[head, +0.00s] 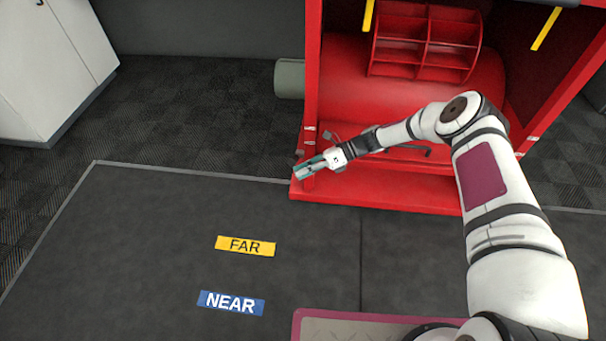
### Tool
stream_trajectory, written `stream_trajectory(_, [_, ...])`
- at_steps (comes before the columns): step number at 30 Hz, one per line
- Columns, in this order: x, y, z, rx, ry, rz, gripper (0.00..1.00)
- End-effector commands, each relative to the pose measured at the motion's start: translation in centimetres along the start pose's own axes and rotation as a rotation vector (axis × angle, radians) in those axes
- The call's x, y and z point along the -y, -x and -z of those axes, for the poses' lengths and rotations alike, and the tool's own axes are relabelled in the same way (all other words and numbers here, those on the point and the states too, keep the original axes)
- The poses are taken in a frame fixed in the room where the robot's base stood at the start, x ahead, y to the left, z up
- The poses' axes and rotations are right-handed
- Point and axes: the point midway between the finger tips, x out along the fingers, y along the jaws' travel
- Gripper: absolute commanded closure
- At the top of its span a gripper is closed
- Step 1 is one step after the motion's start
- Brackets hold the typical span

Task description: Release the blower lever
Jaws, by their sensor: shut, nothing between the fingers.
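My gripper (299,171) is at the end of my arm, which reaches across from the right. It is shut and holds nothing. Its fingertips are at the front left corner of the red machine (390,187), in front of the left post's foot. I cannot tell whether they touch the post. A small dark part (299,154) shows just beyond the fingertips, too small to identify. A dark rod (412,149) shows behind my forearm, low in the machine. I cannot tell which part, if either, is the blower lever, or its position.
A red drum (350,85) and a red divided rack (424,45) fill the machine. Yellow bars (368,14) hang above. The dark mat (130,240) in front is clear, with a yellow FAR label (245,246) and blue NEAR label (231,303). A white cabinet (50,70) stands left.

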Motion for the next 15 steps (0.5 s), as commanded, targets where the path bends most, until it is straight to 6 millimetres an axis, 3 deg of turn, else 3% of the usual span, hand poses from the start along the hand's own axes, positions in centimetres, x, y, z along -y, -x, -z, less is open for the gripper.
stream_trajectory(15, [-0.33, 0.53, -0.92, 0.002, 0.004, 0.003, 1.0])
